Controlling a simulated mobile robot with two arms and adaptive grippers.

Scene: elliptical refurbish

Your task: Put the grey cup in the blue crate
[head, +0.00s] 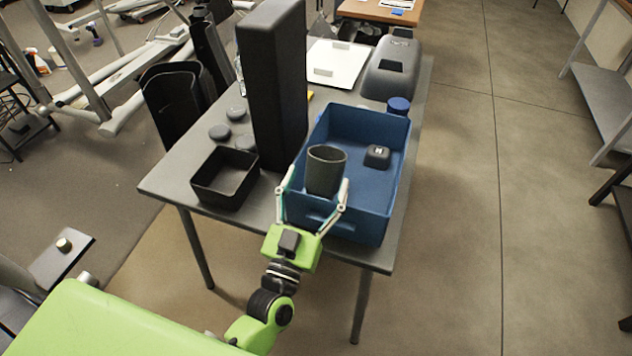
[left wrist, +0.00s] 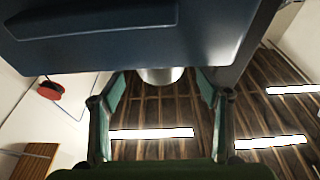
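The grey cup (head: 325,172) is upright inside the blue crate (head: 372,218), near its front left end. The crate stands on the grey table. My left gripper (head: 317,184) reaches over the crate's near wall with one finger on each side of the cup. A gap shows between the left finger and the cup. In the left wrist view, the fingers of my left gripper (left wrist: 162,85) are spread, and a bit of the cup (left wrist: 162,76) shows between them past the crate's wall (left wrist: 150,52). Whether the cup's base touches the crate floor is unclear. My right gripper is out of view.
A small dark block (head: 377,156) lies in the crate, right of the cup. A tall black box (head: 273,85) and a black open bin (head: 224,180) stand left of the crate. A blue-lidded jar (head: 398,106) and a grey case (head: 393,70) are behind it.

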